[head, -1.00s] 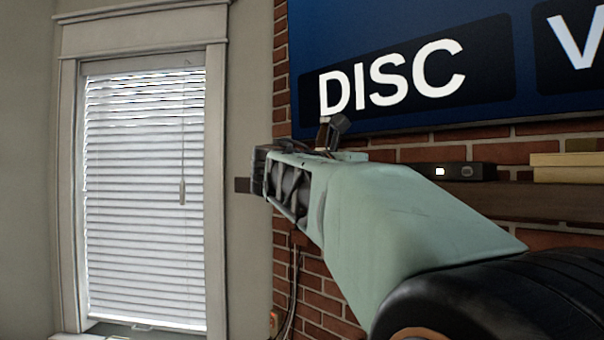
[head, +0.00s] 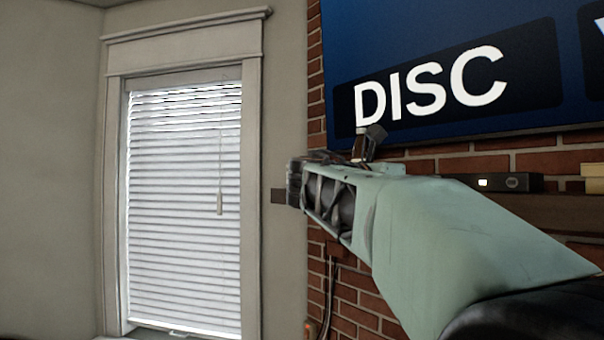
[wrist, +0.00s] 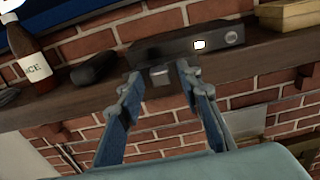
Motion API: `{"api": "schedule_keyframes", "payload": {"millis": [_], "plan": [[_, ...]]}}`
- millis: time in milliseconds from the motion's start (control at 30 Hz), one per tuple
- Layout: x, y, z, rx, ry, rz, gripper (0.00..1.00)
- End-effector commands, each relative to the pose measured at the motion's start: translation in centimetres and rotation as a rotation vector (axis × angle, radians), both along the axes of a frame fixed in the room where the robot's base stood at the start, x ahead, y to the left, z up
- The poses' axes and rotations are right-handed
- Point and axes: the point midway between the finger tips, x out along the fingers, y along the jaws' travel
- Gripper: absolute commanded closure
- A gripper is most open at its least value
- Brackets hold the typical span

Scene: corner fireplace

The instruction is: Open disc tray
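The disc player is a slim black box (wrist: 190,50) with a lit white square and a round button on its front. It sits on the mantel shelf; its right part (head: 490,183) also shows in the head view, behind my arm. I see no tray sticking out of it, though part of its front is hidden by a finger. My gripper (wrist: 158,82) is open and empty in the wrist view, its two blue-grey fingers pointing at the player's front. A small grey square piece shows between the fingertips; I cannot tell what it is.
The brown shelf (wrist: 75,97) runs along a brick wall. A labelled bottle (wrist: 35,62) and a dark rounded object (wrist: 94,67) stand left of the player, with yellowish boxes (wrist: 288,14) at right. A screen reading DISC (head: 430,85) hangs above. A window (head: 185,200) is at left.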

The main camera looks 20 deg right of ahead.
Motion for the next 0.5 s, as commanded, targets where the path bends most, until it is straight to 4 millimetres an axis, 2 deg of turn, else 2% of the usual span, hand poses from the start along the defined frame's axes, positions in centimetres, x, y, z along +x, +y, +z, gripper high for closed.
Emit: {"api": "schedule_keyframes", "payload": {"millis": [167, 500], "plan": [[0.0, 0.0, 1.8, 0.000, -0.004, -0.001, 0.67], [0.0, 0.0, 7.0, -0.001, -0.003, -0.002, 0.67]]}}
